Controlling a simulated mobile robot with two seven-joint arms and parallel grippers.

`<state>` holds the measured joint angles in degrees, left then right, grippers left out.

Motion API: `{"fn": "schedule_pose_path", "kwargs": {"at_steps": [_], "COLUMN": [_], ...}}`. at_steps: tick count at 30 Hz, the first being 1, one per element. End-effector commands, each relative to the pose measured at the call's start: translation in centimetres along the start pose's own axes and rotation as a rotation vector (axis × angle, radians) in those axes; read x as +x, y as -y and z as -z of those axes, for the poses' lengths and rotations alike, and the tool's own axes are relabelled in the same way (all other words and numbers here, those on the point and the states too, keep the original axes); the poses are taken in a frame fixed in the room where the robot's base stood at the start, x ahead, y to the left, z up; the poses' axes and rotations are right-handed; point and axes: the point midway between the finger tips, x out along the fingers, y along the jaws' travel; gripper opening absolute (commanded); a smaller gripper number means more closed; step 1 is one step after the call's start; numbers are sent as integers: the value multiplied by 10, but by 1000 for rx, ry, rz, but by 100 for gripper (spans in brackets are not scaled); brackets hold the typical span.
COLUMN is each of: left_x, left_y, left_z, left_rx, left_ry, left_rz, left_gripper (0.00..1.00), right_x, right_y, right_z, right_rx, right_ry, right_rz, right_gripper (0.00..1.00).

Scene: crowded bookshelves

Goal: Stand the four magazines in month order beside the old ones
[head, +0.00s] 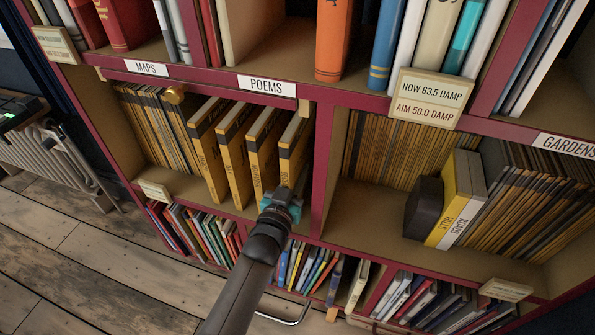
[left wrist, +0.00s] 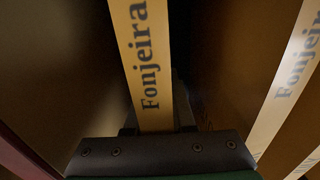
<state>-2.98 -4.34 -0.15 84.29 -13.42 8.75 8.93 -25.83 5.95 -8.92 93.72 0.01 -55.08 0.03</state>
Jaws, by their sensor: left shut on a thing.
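In the left wrist view that spine (left wrist: 143,60), lettered "Fonjeira", rises from between the fingers, with another magazine's spine (left wrist: 290,90) to the right. The month words are too small to read. My right gripper is out of view.
A purple divider (head: 324,165) stands close right of the held magazine. Books fill the shelves above and below. A radiator (head: 55,155) stands at left.

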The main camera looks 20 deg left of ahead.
Motion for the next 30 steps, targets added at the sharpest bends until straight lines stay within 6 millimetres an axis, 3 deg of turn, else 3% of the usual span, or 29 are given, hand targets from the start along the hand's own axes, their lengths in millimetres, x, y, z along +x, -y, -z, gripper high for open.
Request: {"fn": "schedule_pose_path", "kwargs": {"at_steps": [6,7,16,30], "left_x": [1,1,0,-1], "left_y": [0,0,0,0], "left_z": [2,2,1,-1], "left_rx": [0,0,0,0], "left_ry": [-8,-8,-3,3], "left_rz": [0,0,0,0], "left_gripper": [0,24,57,57], "right_x": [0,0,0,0], "right_y": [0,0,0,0], "right_z": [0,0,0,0], "right_rx": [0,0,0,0], "right_ry": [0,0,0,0], "right_rz": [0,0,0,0], "right_gripper": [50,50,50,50]}}
